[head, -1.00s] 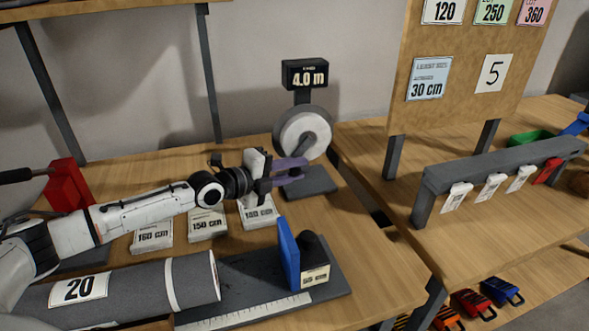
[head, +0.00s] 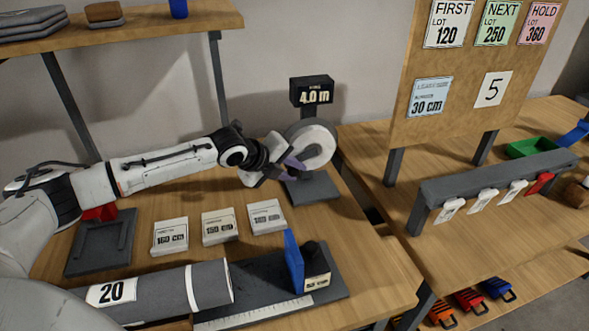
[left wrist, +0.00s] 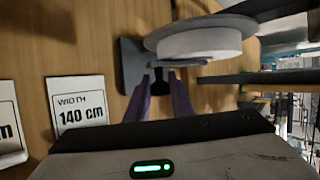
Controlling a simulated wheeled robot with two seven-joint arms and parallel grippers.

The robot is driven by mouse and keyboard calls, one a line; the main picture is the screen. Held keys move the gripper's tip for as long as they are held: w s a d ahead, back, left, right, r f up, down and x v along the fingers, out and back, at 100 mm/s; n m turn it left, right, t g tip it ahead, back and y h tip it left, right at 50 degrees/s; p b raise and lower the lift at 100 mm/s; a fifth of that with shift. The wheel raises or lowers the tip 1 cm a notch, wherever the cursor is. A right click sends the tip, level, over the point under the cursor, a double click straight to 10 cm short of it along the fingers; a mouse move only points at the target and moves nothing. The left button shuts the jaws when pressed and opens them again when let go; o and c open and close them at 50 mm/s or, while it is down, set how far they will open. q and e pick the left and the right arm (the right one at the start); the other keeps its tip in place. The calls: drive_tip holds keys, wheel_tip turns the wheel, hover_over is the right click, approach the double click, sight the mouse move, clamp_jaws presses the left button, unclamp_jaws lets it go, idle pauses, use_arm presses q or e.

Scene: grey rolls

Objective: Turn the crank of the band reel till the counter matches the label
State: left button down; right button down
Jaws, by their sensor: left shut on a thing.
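The band reel (head: 322,141), a white disc with a grey rim, stands on a dark base (head: 313,190) at the table's back right. Its black counter (head: 312,91) on a post reads 4.0 m. My left gripper (head: 288,166) is at the reel's front with its purple fingers. In the left wrist view the fingers (left wrist: 163,92) are shut on a dark piece by the reel (left wrist: 200,42), apparently the crank handle; the crank is mostly hidden. Cards labelled 160, 150 and 140 cm lie nearby, the last one (left wrist: 80,115) clearest in the wrist view. My right gripper is out of view.
A board (head: 460,75) with lot cards and a 30 cm card stands right. A rail (head: 490,178) with tags is below it.

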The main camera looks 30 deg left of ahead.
use_arm(q)
drive_tip(key=shift+r+g, duration=0.2)
drive_tip(key=shift+g, duration=0.2)
drive_tip(key=shift+s, duration=0.1)
drive_tip(key=c, duration=1.5)
unclamp_jaws()
drive_tip(key=shift+c, duration=0.2)
drive_tip(key=v, duration=1)
drive_tip(key=shift+d, duration=0.2)
drive_tip(key=shift+s+r, duration=0.1)
